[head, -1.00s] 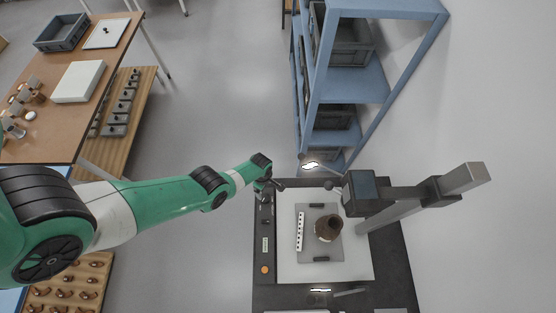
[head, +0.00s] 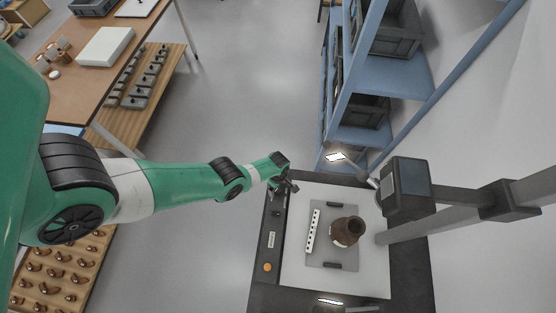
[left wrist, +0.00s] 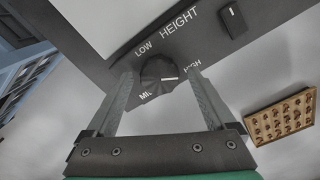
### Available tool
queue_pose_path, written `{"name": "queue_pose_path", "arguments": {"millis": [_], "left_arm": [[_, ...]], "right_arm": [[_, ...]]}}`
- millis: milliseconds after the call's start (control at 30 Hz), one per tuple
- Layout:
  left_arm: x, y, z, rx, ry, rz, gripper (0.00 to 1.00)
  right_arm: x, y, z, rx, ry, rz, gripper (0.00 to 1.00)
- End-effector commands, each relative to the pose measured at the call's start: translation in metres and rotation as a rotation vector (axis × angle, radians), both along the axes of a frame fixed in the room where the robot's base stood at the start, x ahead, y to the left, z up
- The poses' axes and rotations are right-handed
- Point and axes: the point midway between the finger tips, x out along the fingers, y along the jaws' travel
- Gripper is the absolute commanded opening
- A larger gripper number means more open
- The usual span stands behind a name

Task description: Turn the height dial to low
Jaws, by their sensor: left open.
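The height dial (left wrist: 158,73) is a round black knob on a dark panel, with LOW, MID and HIGH lettered around it, in the left wrist view. Its white pointer line points right, toward the HIGH side. My left gripper (left wrist: 161,80) is open, with one finger on each side of the dial; I cannot tell whether they touch it. In the head view my left gripper (head: 287,186) is at the far left corner of the dark copy stand (head: 257,290), and the dial is hidden or too small there. My right gripper is in neither view.
A rocker switch (left wrist: 232,22) sits beside the HEIGHT lettering. A brown pot (head: 347,231) stands on a grey mat by a white scale bar (head: 313,231), under a camera head (head: 408,187) on a post. A blue shelf (head: 390,70) stands behind.

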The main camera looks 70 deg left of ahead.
Motion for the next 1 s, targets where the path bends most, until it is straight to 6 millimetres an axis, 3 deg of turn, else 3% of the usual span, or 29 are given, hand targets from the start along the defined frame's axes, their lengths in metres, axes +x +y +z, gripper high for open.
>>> {"name": "queue_pose_path", "arguments": {"millis": [200, 600, 700, 1000], "left_arm": [[0.0, 0.0, 0.0009, 0.0, 0.0, 0.0, 0.89], [0.0001, 0.0001, 0.0008, 0.0, 0.0, 0.0, 0.17], [0.0, 0.0, 0.0008, 0.0, 0.0, 0.0, 0.03], [0.0001, 0.0001, 0.0007, 0.0, 0.0, -0.038, 0.03]], "right_arm": [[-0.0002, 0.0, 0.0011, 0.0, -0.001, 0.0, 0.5], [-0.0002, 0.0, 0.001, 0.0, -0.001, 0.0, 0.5], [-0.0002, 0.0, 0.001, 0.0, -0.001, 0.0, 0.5], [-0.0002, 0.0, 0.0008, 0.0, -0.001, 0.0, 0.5]]}}
